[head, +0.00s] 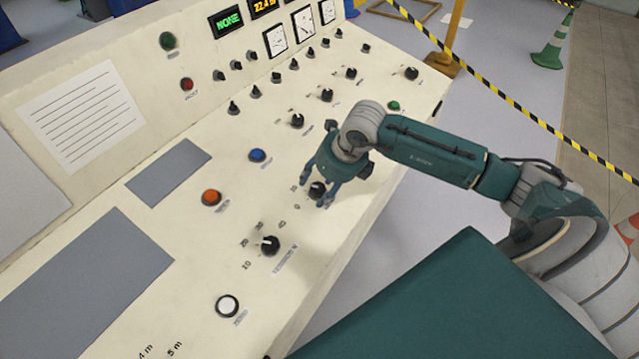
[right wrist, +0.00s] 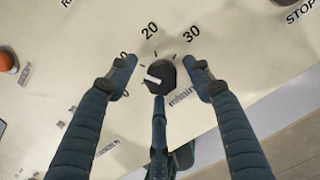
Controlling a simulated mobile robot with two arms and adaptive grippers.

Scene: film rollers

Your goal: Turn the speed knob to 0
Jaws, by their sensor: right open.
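The speed knob (right wrist: 161,77) is round and black with a white pointer bar, on the cream panel. In the right wrist view its scale shows 20 and 30 above it, and the label beside it looks like "m/min". The pointer bar lies toward the left, on the low side of the scale; the exact mark is hard to read. My right gripper (head: 318,187) is over this knob (head: 317,189), its fingers spread around it and apart from it in the wrist view. Contact cannot be told. My left gripper is out of view.
A tension knob (head: 270,245) and a white button (head: 227,306) are nearer on the panel. A blue button (head: 257,155) and an orange button (head: 212,197) are to the left. More black knobs (head: 297,120) and a green button (head: 393,106) are farther back.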

